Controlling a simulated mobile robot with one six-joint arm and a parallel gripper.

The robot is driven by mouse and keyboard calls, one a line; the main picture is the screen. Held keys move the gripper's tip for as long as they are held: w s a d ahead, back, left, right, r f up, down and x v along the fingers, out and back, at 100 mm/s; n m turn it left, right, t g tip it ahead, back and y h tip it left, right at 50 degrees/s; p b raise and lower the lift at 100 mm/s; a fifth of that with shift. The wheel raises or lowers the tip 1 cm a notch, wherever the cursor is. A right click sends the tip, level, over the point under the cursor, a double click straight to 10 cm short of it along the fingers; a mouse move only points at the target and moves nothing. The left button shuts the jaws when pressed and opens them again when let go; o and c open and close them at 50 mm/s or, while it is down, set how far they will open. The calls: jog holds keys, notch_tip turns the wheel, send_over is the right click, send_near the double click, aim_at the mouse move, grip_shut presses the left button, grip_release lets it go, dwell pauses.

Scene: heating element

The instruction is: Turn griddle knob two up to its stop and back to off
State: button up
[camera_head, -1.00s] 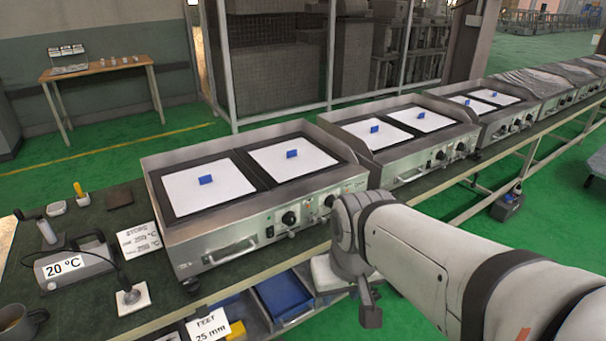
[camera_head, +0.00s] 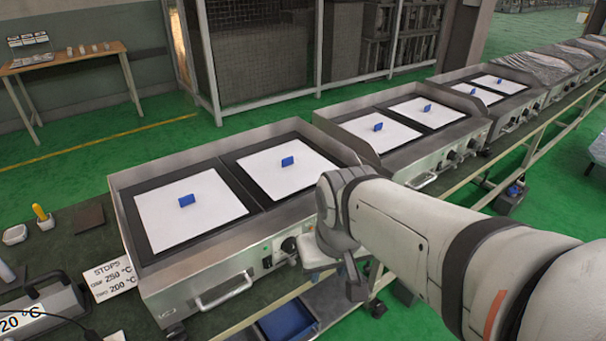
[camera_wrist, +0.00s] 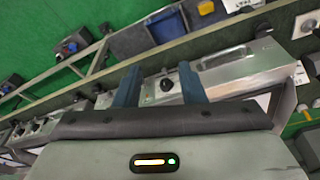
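The nearest griddle (camera_head: 218,268) has two dark-framed plates with white sheets on top and a steel front panel. One black knob (camera_head: 289,245) shows on that panel, just left of my arm. The panel further right is hidden behind my wrist, so I cannot make out knob two there. In the wrist view my gripper (camera_wrist: 158,78) is open, its two blue fingers apart. A black knob (camera_wrist: 166,84) appears between the fingers in that picture; I cannot tell which knob it is, and no contact shows.
A bar handle (camera_head: 222,291) sticks out of the panel's left part. More griddles (camera_head: 405,130) stand along the bench to the right. A STOPS card (camera_head: 108,278) lies left of the nearest griddle. Blue bins (camera_head: 286,322) sit below the bench.

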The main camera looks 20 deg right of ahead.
jog(key=shift+o, duration=0.3)
